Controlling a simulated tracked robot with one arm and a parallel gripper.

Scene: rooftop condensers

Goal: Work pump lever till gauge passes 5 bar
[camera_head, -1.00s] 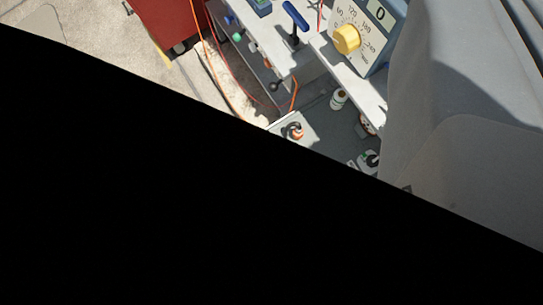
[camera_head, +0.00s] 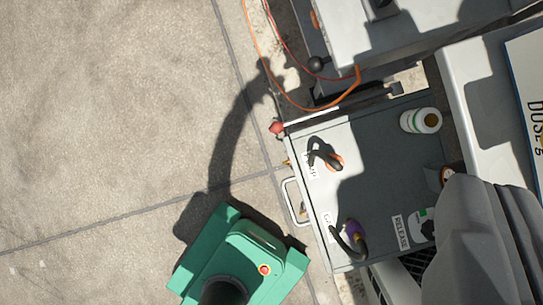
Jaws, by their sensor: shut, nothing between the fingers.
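A grey bench unit (camera_head: 385,160) on the right bears white labels. One label (camera_head: 311,167), partly covered, seems to read PUMP; a short black handle with an orange base (camera_head: 322,156) is beside it. A second black handle with a purple base (camera_head: 352,236) stands by a partly hidden label (camera_head: 327,225). The RELEASE label (camera_head: 401,232) is beside a green-and-white fitting (camera_head: 424,224). A red knob (camera_head: 276,127) sticks out at the unit's upper left corner; I cannot tell whether it belongs to the pump lever. No gauge reading is legible. My gripper is not in view.
A white bottle (camera_head: 421,121) stands on the unit. Orange (camera_head: 345,94) and red hoses loop beside a black ball knob (camera_head: 316,64). A metal handle (camera_head: 292,200) juts from the unit's left side. Bare paving (camera_head: 110,110) fills the left.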

